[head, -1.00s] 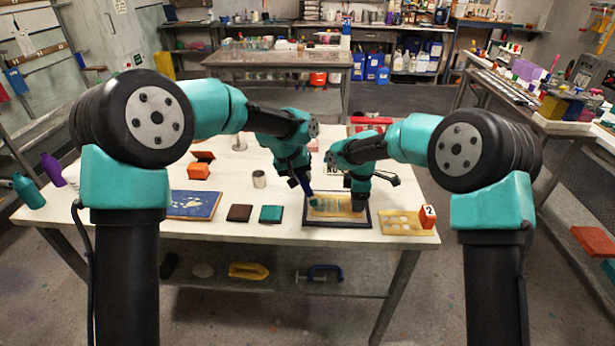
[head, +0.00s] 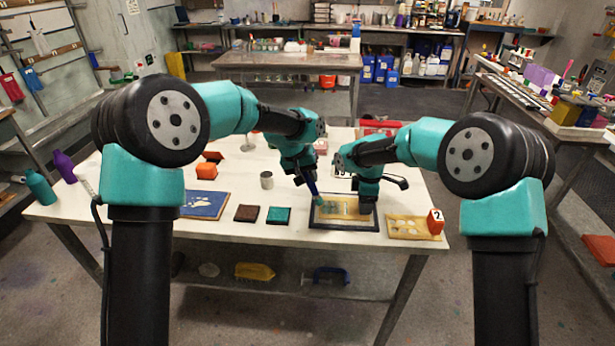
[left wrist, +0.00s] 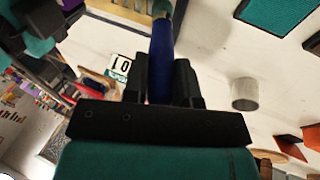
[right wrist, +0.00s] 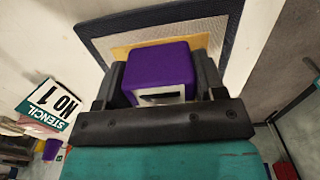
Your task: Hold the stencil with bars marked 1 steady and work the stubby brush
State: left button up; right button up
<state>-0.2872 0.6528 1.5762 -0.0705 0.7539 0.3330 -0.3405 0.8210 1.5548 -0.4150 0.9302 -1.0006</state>
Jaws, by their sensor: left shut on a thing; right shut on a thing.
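The yellow stencil (head: 350,205) lies on a dark-framed pad (head: 322,222), with teal colour in its middle; its bars are too small to make out. My right gripper (head: 365,206) is shut on the stencil's purple block (right wrist: 160,68) at the right end. The block's number is not visible. The stencil's yellow edge (right wrist: 200,42) shows behind it in the right wrist view. My left gripper (head: 306,181) is shut on the stubby brush's blue handle (left wrist: 161,60). The brush (head: 313,187) leans at the stencil's left end, teal tip down; contact is unclear.
A second stencil with an orange block marked 2 (head: 435,221) lies right of the pad. Teal (head: 279,215) and dark brown (head: 247,213) squares, a metal cup (head: 267,180) and a blue board (head: 205,205) lie left. A "STENCIL NO 1" card (right wrist: 48,104) stands behind.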

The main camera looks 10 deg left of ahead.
pick_arm(q)
jog(key=shift+d, duration=0.1)
jog(key=shift+d, duration=1.5)
jog(key=shift+w+d+f, duration=0.1)
jog(key=shift+w+d, duration=0.05)
jog(key=shift+d, duration=1.45)
